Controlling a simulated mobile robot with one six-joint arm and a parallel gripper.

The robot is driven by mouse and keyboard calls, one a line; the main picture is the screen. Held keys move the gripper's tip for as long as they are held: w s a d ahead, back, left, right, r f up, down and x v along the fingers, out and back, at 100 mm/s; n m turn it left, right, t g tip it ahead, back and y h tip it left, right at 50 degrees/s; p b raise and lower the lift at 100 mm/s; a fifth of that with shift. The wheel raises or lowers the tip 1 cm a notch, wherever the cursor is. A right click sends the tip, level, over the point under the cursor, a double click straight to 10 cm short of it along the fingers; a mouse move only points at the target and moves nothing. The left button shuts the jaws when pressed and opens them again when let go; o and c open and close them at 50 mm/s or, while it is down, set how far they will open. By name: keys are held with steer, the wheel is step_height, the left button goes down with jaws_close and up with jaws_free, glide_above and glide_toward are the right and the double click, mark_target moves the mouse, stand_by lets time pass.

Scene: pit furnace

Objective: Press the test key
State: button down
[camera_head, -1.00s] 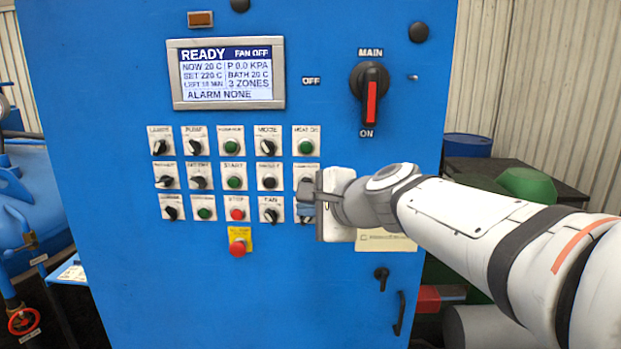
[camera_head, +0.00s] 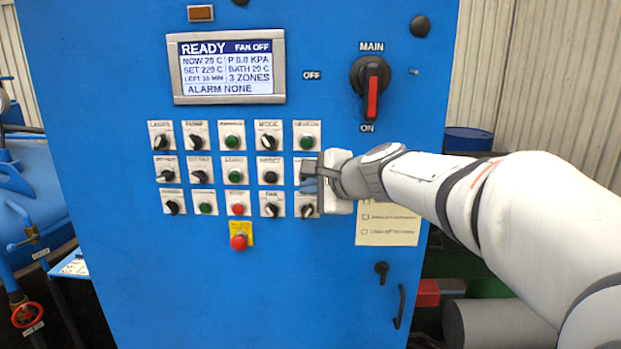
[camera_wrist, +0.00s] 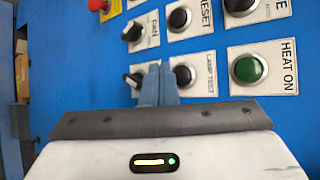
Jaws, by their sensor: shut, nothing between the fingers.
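The lamp test key (camera_wrist: 185,75) is a black round button on a white plate labelled LAMP TEST in the wrist view. It lies just right of my fingertips and is partly covered by them. In the head view my gripper hides most of it, in the right column, second row. My gripper (camera_head: 308,182) is in front of that column, pointing at the panel. Its two blue-grey fingers (camera_wrist: 159,80) are shut together and empty. I cannot tell whether the fingertips touch the panel.
The green HEAT ON button (camera_wrist: 250,68) is beside the key, one row above it on the panel. The RESET button (camera_wrist: 180,18) and a knob (camera_wrist: 134,80) are also close. The blue cabinet holds a READY display (camera_head: 228,68), a MAIN switch (camera_head: 371,90) and a red emergency button (camera_head: 239,242).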

steer(key=shift+w, duration=0.9)
stand_by(1.4)
steer(key=shift+w, duration=0.4)
steer(key=shift+w+d, duration=0.1)
steer(key=shift+w, duration=0.3)
stand_by(0.5)
steer(key=shift+s, duration=0.2)
steer(key=shift+s+b, duration=0.35)
steer(key=shift+s, duration=0.25)
steer(key=s+b, duration=0.1)
steer(key=s, duration=0.4)
stand_by(0.4)
